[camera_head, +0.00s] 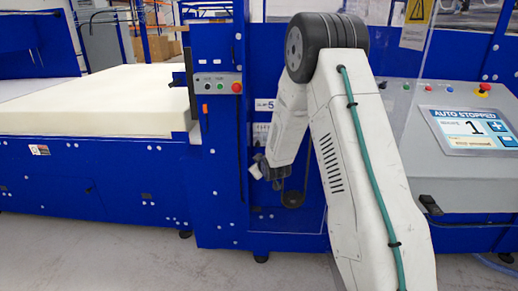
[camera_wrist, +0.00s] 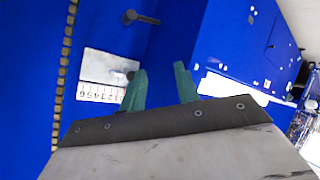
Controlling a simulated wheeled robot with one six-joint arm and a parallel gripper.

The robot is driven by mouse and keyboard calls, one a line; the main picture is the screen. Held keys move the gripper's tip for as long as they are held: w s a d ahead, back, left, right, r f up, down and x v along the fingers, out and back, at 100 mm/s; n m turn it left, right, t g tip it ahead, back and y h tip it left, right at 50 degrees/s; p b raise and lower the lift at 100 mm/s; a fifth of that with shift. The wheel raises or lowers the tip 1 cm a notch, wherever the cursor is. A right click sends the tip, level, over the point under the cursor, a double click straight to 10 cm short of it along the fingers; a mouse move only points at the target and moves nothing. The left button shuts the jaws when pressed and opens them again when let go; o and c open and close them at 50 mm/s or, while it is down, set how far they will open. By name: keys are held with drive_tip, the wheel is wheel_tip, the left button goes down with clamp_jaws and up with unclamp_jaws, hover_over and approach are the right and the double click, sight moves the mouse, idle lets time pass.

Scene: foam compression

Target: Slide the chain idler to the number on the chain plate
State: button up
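In the wrist view, a pale metal plate with a white number scale (camera_wrist: 100,93) is fixed to the blue wall, left of my gripper. My gripper (camera_wrist: 160,72) has two green fingers standing apart, with nothing between them. A small grey knob (camera_wrist: 130,75) sits at the plate's right edge, close to the left fingertip. It may be the chain idler; I cannot tell whether they touch. A chain-like strip (camera_wrist: 63,75) runs down the left side. In the head view, my gripper (camera_head: 264,170) is small and partly hidden by my arm, near a dark chain loop (camera_head: 292,199).
A small sign (camera_head: 265,105) reading 5 is on the machine above my gripper. A dark rod (camera_wrist: 143,18) sticks out above the plate. A control panel (camera_head: 470,128) reading "AUTO STOPPED" stands right. A foam block (camera_head: 100,100) lies left. Clear panels enclose the area around my arm.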

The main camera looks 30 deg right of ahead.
sight(258, 146)
drive_tip(key=w+d+n+t, duration=0.1)
drive_tip(key=w+d+t, duration=0.1)
drive_tip(key=w+t, duration=0.1)
drive_tip(key=w+d+n+t+h, duration=0.1)
drive_tip(key=w+d+t, duration=0.1)
drive_tip(key=w, duration=0.1)
drive_tip(key=w+d+r+n+t+h, duration=0.1)
drive_tip(key=w+d+t, duration=0.1)
drive_tip(key=w+t, duration=0.1)
drive_tip(key=shift+w+t, duration=0.3)
drive_tip(key=shift+w, duration=0.3)
clamp_jaws()
